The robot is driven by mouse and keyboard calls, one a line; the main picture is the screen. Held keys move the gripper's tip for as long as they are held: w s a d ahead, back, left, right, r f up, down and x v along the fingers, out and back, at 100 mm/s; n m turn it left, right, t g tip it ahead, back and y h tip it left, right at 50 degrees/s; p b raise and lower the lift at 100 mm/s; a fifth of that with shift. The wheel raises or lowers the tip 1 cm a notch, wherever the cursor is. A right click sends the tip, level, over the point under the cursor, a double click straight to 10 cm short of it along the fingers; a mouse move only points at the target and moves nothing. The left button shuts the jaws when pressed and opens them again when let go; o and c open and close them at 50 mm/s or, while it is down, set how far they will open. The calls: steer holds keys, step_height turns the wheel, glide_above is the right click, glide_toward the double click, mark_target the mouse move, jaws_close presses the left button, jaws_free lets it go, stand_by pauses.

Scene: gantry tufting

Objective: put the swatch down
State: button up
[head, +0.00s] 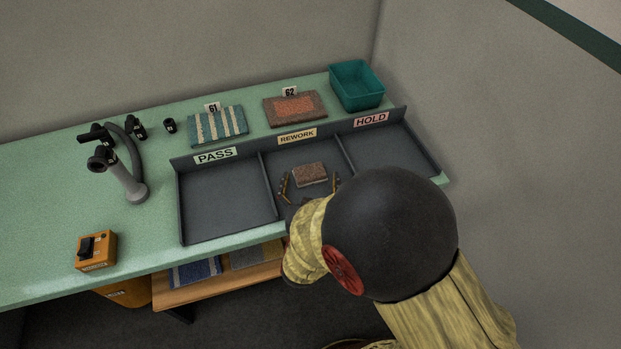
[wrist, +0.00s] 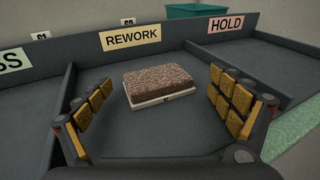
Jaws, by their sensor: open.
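The swatch (wrist: 158,82) is a small brown, textured block on a pale backing. In the wrist view it lies flat on the floor of the REWORK compartment (wrist: 110,130). The swatch also shows in the head view (head: 310,174), in the middle compartment of the dark tray. My gripper (wrist: 162,105) is open, with its yellow-padded fingers apart on the left and right of the swatch and not touching it. In the head view my gripper (head: 308,187) reaches into the middle compartment, and my arm hides part of that compartment's front.
The PASS compartment (head: 222,200) is empty, and the visible part of the HOLD compartment (head: 385,150) is bare. Dividers stand between compartments. Behind the tray are striped sample 61 (head: 218,126), reddish sample 62 (head: 295,108) and a teal bin (head: 356,86). A grey jointed stand (head: 128,185) and orange switch box (head: 96,251) are left.

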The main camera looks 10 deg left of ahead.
steer(key=shift+s+r, duration=0.1)
steer(key=shift+r, duration=0.1)
steer(key=p+v, duration=0.3)
steer(key=v, duration=0.8)
steer(key=shift+s, duration=0.45)
steer(key=shift+d, duration=0.1)
